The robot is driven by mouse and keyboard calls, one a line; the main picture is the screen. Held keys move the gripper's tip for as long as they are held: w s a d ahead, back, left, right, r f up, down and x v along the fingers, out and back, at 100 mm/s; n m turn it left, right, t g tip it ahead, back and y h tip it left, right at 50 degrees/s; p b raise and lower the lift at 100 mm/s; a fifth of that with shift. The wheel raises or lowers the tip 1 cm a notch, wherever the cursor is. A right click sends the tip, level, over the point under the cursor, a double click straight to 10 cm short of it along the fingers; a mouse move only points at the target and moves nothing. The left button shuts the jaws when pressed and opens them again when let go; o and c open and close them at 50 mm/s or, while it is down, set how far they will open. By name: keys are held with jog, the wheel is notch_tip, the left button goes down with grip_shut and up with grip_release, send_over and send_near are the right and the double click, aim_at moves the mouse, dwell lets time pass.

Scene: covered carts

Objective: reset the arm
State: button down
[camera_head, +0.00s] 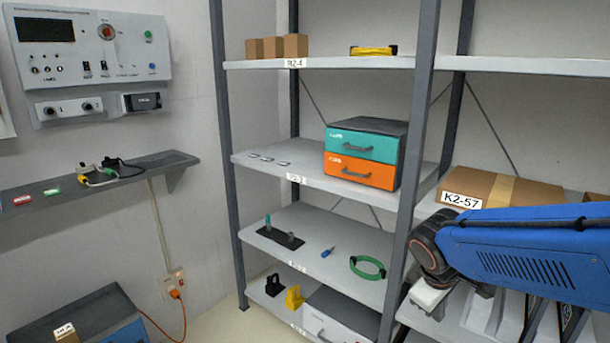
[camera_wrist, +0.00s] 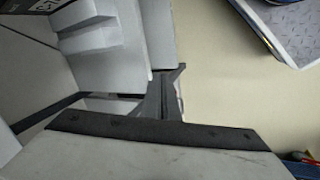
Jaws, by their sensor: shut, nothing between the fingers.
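My blue arm (camera_head: 530,250) reaches in from the right edge in the head view, in front of the right-hand shelves. Its dark wrist joint bends down by the grey rack post, and a pale wrist part shows below it. I cannot make out the fingertips there. In the wrist view my gripper (camera_wrist: 167,80) shows as dark fingers at the middle. It is shut and empty, with pale floor and shelf edges beyond it.
A cardboard box (camera_head: 500,188) lies on the right shelf beside my arm. The rack post (camera_head: 408,170) stands close to my wrist. A teal and orange drawer unit (camera_head: 365,155) sits on the middle shelf. A wall ledge (camera_head: 100,180) is at the left.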

jog(key=s+a+r+m+t+y, duration=0.1)
jog(key=s+r+m+y, duration=0.2)
jog(key=s, duration=1)
jog(key=m, duration=0.3)
jog(key=shift+s+r+m+t, duration=0.3)
jog(key=shift+s+r+t, duration=0.05)
jog(key=shift+r+t, duration=0.05)
dwell(0.8)
